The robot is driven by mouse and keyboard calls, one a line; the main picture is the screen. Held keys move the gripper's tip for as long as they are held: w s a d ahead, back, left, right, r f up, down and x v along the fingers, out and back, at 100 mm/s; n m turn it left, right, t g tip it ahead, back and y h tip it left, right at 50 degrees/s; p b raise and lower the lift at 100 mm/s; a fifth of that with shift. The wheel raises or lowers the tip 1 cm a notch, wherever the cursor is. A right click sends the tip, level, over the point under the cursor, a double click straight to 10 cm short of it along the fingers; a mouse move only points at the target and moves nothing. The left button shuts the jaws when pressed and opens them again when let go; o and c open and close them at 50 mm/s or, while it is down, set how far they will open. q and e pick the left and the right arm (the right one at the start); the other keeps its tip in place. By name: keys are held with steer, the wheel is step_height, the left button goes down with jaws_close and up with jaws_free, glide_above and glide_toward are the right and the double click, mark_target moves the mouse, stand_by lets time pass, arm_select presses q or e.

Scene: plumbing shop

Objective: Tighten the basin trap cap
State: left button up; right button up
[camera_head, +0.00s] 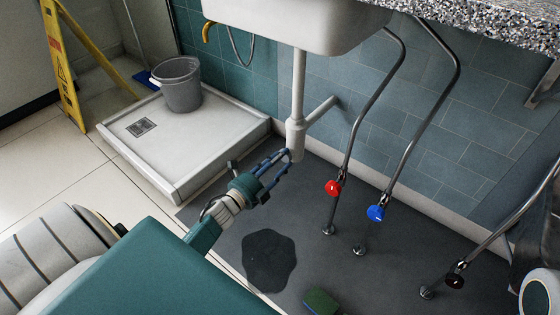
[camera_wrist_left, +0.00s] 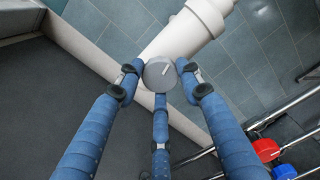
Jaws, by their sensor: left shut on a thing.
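The white basin trap (camera_head: 295,128) hangs below the sink, with a side pipe running to the tiled wall. Its cap is at the bottom end; in the left wrist view the cap (camera_wrist_left: 159,74) is a round grey disc with a pale mark across it. My left gripper (camera_head: 283,160) has its blue fingers closed around the cap from below. In the left wrist view the fingertips (camera_wrist_left: 158,76) sit on both sides of the cap and a third finger lies beneath it.
A red valve handle (camera_head: 333,188) and a blue one (camera_head: 376,212) stand on pipes to the right. A shower tray (camera_head: 200,150) with a grey bucket (camera_head: 180,84) is at the left. A dark puddle (camera_head: 269,260) and a green sponge (camera_head: 321,302) lie on the floor.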

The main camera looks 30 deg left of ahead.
arm_select(q)
steer(key=shift+a+m, duration=0.3)
steer(key=shift+m, duration=0.5)
steer(key=o, duration=1.1)
steer(key=shift+o, duration=0.4)
steer(key=shift+s+d, duration=0.1)
steer(key=shift+s, duration=0.05)
steer(key=s+a, duration=0.1)
steer(key=s, duration=1)
steer(key=shift+s, duration=0.4)
